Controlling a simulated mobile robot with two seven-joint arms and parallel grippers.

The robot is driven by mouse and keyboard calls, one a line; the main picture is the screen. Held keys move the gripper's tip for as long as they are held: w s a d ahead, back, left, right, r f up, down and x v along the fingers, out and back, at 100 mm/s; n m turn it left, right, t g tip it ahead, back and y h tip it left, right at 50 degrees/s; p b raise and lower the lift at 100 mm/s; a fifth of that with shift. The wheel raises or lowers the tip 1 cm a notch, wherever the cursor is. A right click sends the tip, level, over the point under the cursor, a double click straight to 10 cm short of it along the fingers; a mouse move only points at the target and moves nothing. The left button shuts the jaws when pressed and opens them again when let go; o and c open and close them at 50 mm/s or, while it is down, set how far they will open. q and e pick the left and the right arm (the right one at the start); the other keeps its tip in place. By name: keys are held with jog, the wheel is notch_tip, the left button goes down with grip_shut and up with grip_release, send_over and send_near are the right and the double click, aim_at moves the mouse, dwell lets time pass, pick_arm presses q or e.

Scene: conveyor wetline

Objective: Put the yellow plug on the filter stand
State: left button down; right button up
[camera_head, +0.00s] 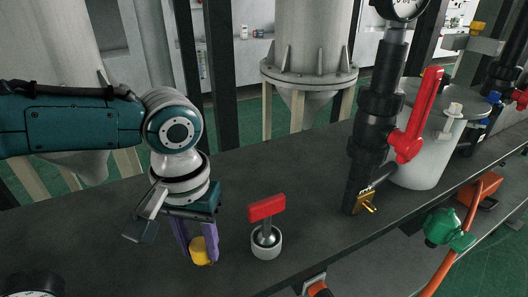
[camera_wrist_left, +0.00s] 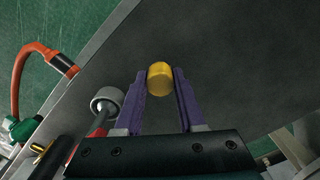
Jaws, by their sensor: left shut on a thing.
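The yellow plug (camera_head: 202,252) is a short cylinder between the purple fingers of my left gripper (camera_head: 197,250), low over the dark bench. The left wrist view also shows the yellow plug (camera_wrist_left: 160,77) between the fingertips of my left gripper (camera_wrist_left: 159,82), which is shut on it. Whether the plug touches the bench is hard to tell. I cannot tell for sure which thing is the filter stand; a grey canister (camera_head: 420,160) with a pale knob on its lid stands at the right, behind a black pipe. My right gripper is not in view.
A red-handled valve (camera_head: 266,209) in a pale round cup (camera_head: 267,246) stands just right of the left gripper. A black pipe (camera_head: 372,130) with a red lever (camera_head: 416,120) and gauge rises further right. A green fitting (camera_head: 445,229) is at the front edge. The bench (camera_head: 310,190) between is bare.

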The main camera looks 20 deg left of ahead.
aim_at(198, 244)
pick_arm(q)
jog(key=shift+f+b, duration=0.45)
jog(key=shift+f, duration=0.15)
jog(key=shift+c, duration=2.1)
grip_release()
notch_tip(198, 244, up, 9)
jog(key=p, duration=0.3)
jog(key=shift+r, duration=0.5)
